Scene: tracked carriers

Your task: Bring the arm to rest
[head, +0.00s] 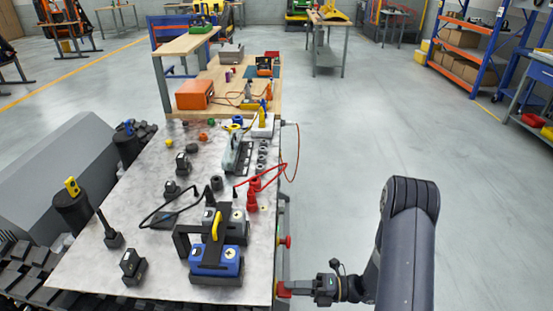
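My arm comes in from the lower right, bent at a dark grey elbow. My gripper (302,288) points left at the near right side of the grey-topped carrier (140,228). Its fingertips are at a red knob (283,290) on the carrier's side rail, touching it or very close. The fingers are small and seen edge-on, so I cannot tell whether they are shut on the knob or open around it.
A second red knob (287,242) sits farther along the same rail. A blue device with a yellow handle (216,262), cables and small parts crowd the carrier top. Wooden workbenches (235,75) stand beyond. The floor (350,130) to the right is clear, up to a shelf rack (470,50).

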